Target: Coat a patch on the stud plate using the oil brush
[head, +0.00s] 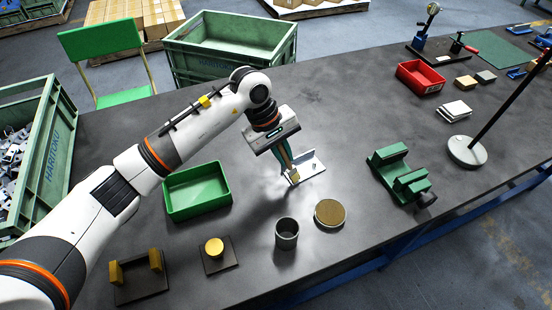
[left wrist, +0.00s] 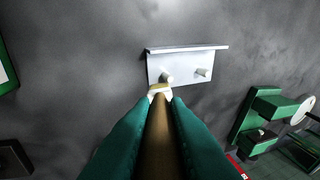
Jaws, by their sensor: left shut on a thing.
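The stud plate (head: 313,170) is a pale metal angle piece lying on the dark table, with a raised flange along one edge. In the left wrist view the stud plate (left wrist: 187,75) shows two studs on its face. My left gripper (head: 284,155) has teal fingers and is shut on the oil brush (head: 293,177). In the left wrist view the brush (left wrist: 159,91) has a brown handle and a pale tip pointing at the plate's near edge, close to the left stud. I cannot tell whether the tip touches. My right gripper is in no view.
A green tray (head: 197,205) is left of the plate. A metal cup (head: 287,241) and a round brass-topped tin (head: 329,212) stand in front. A green fixture (head: 400,174) and a lamp stand base (head: 466,152) are to the right. Bare table surrounds the plate.

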